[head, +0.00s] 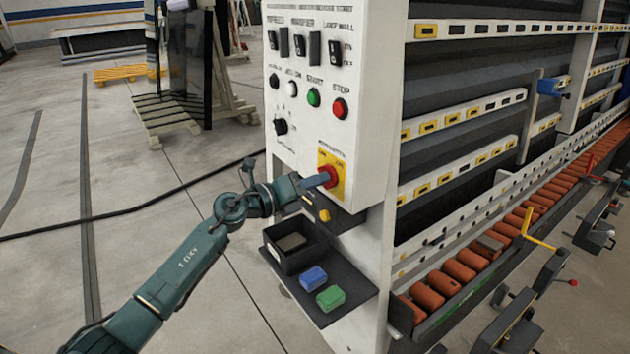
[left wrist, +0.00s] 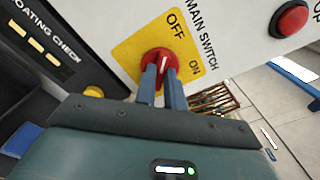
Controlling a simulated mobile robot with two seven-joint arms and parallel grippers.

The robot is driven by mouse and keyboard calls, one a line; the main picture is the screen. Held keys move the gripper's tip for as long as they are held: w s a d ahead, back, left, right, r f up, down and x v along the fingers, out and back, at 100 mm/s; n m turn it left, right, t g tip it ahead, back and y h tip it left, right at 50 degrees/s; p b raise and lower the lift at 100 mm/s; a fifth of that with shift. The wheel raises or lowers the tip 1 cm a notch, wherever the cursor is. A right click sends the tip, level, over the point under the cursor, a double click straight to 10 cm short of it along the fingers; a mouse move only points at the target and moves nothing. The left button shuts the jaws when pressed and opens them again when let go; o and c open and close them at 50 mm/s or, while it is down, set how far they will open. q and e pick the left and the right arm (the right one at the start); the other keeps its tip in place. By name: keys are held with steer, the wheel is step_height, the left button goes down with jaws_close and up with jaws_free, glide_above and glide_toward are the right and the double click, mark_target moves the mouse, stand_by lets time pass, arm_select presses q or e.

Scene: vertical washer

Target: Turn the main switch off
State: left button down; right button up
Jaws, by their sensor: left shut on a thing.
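The main switch is a red rotary knob (head: 328,175) on a yellow plate (head: 338,159), low on the white control panel. The fingers hide part of the knob. The pointer's exact setting is hard to tell. My right gripper is not in view.
Above the switch, the control panel (head: 300,145) carries a green button (head: 313,97), a red stop button (head: 340,108) and several black switches. Below are a black tray (head: 290,257) and a shelf with blue (head: 313,278) and green (head: 330,298) blocks. Open floor lies left.

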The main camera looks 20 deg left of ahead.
arm_select(q)
steer(key=c, duration=1.5)
jaws_free()
steer(key=b+v, duration=0.2)
steer(key=v, duration=1.1)
steer(key=shift+b, duration=0.3)
